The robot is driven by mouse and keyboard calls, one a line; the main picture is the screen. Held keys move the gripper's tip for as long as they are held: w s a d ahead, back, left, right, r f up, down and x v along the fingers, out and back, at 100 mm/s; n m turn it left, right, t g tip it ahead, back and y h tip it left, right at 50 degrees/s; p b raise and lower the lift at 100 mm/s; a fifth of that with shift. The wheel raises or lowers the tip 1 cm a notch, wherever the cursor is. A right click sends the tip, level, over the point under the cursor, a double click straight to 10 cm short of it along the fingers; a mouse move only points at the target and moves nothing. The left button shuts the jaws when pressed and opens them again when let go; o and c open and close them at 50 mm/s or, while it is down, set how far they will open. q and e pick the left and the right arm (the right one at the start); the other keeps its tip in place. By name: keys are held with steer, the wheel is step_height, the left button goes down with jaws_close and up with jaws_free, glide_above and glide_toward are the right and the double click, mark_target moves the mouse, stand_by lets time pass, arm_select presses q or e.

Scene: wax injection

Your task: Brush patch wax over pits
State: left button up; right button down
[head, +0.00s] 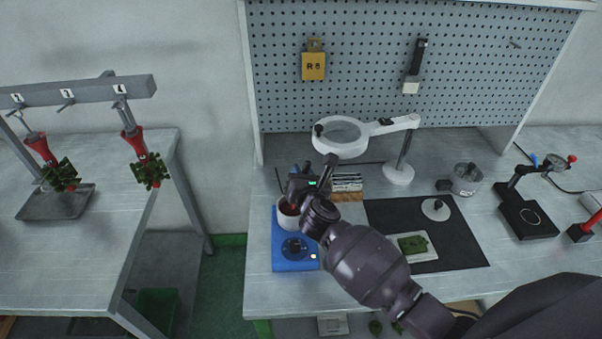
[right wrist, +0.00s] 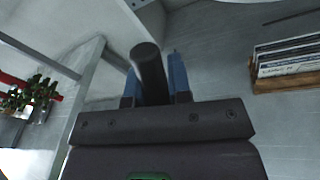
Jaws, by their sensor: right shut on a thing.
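My right gripper (head: 300,182) is above a small white pot (head: 287,220) with dark red contents, on a blue heater (head: 293,252). In the right wrist view, its blue-tipped jaws (right wrist: 155,85) are shut on a dark round handle (right wrist: 149,68), which looks like the brush. The brush's bristle end is hidden, so I cannot tell whether it touches the wax. A green wax piece (head: 412,244) lies on a white plate (head: 427,256) on the black mat (head: 460,250); pits are too small to see. My left gripper is not in view.
A white ring magnifier (head: 341,136) stands behind the gripper. A metal pot (head: 466,179) and a black gauge stand (head: 527,217) are farther right. My right forearm crosses over the mat's left part.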

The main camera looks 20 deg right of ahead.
step_height(320, 180, up, 2)
steer(key=shift+p, duration=0.9)
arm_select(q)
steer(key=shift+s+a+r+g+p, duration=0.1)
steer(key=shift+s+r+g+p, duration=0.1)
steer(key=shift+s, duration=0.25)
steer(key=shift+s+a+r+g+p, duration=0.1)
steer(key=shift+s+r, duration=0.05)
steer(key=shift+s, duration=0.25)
arm_select(e)
step_height(320, 180, up, 2)
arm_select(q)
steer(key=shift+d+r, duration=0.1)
